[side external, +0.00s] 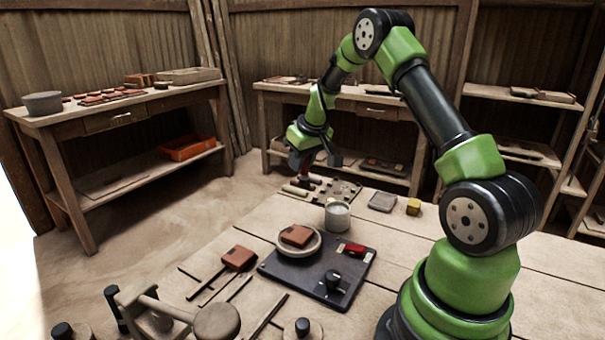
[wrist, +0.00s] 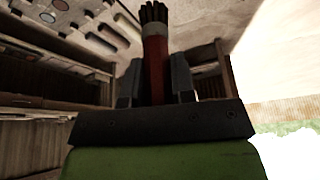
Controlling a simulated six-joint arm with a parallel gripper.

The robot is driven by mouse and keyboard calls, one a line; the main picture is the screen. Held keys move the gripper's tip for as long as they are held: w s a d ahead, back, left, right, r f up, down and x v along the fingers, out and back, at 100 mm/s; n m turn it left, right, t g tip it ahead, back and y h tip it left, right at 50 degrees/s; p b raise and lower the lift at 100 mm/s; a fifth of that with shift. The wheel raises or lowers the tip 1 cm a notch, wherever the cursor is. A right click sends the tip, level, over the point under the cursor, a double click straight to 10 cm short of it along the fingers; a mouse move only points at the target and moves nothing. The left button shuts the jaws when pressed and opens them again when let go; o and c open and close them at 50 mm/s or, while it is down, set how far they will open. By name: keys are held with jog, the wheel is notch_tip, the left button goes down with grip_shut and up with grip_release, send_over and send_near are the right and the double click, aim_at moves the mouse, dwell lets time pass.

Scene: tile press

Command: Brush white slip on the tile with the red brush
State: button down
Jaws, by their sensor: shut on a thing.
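My gripper (side external: 315,159) is raised above the far end of the table, behind the cup. In the wrist view my gripper (wrist: 155,80) is shut on the red brush (wrist: 154,68), which has a pale ferrule and dark bristles pointing away from the jaws. In the side view the brush (side external: 305,168) is small and partly hidden by the fingers. A reddish-brown tile (side external: 297,235) lies on a round pale dish (side external: 313,249) on a dark board (side external: 291,274). A pale cup (side external: 337,216) with whitish contents, perhaps the slip, stands behind the board. My gripper is apart from tile and cup.
A rack with several tools (side external: 335,188) lies below my gripper. A red block (side external: 354,248) and a black knob (side external: 333,279) are on the board. A grey slab (side external: 382,202) and yellow block (side external: 413,206) lie right of the cup. Wooden tools crowd the front left.

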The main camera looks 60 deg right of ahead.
jog(key=s+d+g+y, duration=0.2)
jog(key=s+d+g, duration=0.1)
jog(key=s, duration=0.4)
jog(key=shift+w+a+f, duration=0.1)
jog(key=shift+w+f, duration=0.05)
jog(key=shift+f, duration=2.2)
jog(key=shift+f, duration=0.75)
jog(key=shift+r, duration=0.1)
notch_tip(320, 180, up, 7)
dwell(0.9)
dwell(0.4)
